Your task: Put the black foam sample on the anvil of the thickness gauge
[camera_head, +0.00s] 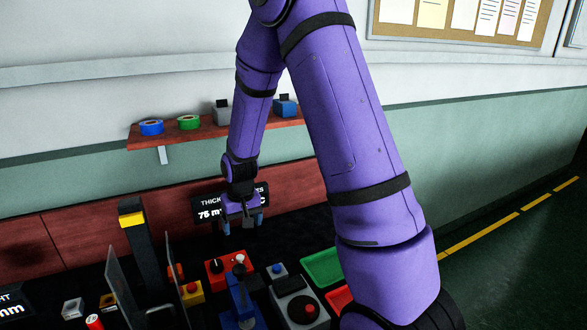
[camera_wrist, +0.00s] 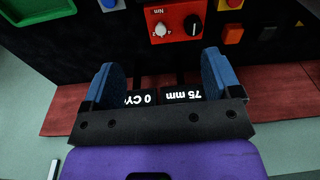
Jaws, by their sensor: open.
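My gripper (camera_head: 242,226) is open and empty, in front of a dark display reading "THICK…" and "75 mm" (camera_head: 213,213). In the wrist view its two blue fingers (camera_wrist: 160,68) stand wide apart with nothing between them. I cannot pick out the black foam sample with certainty; much of the bench is black. A blue device with an upright lever and round knob (camera_head: 242,300) stands on the bench below my gripper. I cannot tell which device is the thickness gauge, and no anvil is clearly visible.
A red box with dials (camera_head: 226,268), a yellow button box (camera_head: 191,292) and clear upright panels (camera_head: 122,286) crowd the bench. A green tray (camera_head: 322,266) is at right. A shelf (camera_head: 185,134) is above.

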